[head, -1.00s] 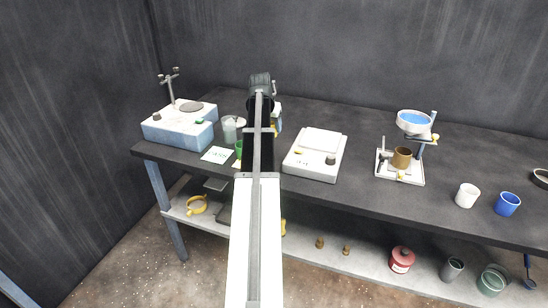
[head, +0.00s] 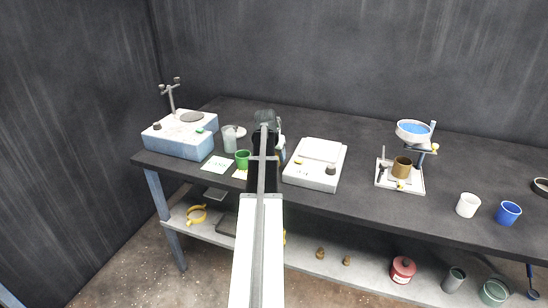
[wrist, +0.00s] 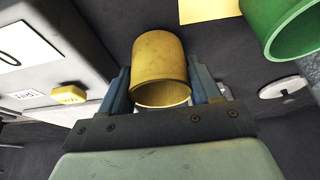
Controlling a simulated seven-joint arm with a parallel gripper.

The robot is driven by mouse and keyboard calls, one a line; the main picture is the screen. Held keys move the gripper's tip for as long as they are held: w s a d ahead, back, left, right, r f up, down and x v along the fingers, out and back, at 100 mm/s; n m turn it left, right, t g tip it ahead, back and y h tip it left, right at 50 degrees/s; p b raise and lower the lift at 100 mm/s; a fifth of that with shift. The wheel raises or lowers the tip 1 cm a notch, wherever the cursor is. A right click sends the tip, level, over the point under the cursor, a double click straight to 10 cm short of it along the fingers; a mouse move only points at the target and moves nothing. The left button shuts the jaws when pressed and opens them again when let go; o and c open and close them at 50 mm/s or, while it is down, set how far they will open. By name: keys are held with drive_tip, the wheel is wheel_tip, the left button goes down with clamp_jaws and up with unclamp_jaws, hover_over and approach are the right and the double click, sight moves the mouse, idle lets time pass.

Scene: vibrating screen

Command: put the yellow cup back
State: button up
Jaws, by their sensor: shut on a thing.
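The yellow cup (wrist: 160,62) is between the two fingers of my gripper (wrist: 163,85) in the wrist view, and the gripper is shut on it. Its rim and part of its hollow face the wrist camera. In the head view my arm covers the cup; only a bluish edge of my gripper (head: 281,148) shows, between the green cup (head: 242,159) and the white scale (head: 314,175). The green cup also shows at the right of the wrist view (wrist: 285,25), apart from the held cup. A yellow paper (wrist: 208,10) lies on the table near the green cup.
Left are a blue-white device (head: 178,145), a grey beaker (head: 230,141) and a white card (head: 218,164). Right are a stand with a blue-filled pan (head: 413,130) and a brown cup (head: 402,166), a white cup (head: 467,206) and a blue cup (head: 508,213). A lower shelf holds several items.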

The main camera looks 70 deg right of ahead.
drive_tip(key=shift+f, duration=0.45)
drive_tip(key=o, duration=1.1)
drive_tip(key=shift+f, duration=0.1)
drive_tip(key=shift+c, duration=0.2)
drive_tip(key=v, duration=1.2)
